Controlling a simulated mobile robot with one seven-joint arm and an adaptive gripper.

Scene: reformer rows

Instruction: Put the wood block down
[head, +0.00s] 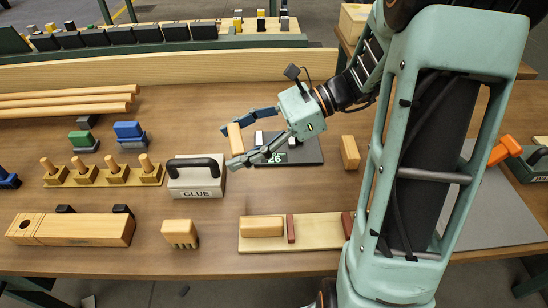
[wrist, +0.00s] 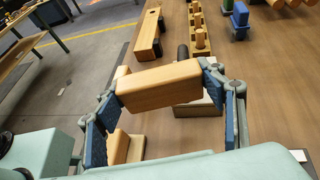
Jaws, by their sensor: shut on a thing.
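The wood block (head: 235,138) is a light tan rectangular piece. My gripper (head: 238,143) is shut on it, with one finger at each end, and holds it over the table. In the wrist view the block (wrist: 160,87) spans between the two blue finger pads and looks roughly level. In the head view it appears just right of the box marked GLUE and left of a dark board (head: 305,151) marked 26. I cannot tell its exact height, but it seems clear of the tabletop (head: 270,195).
The GLUE box (head: 196,187) with a black handle stands close by. Bare tabletop lies between the GLUE box and the pale board.

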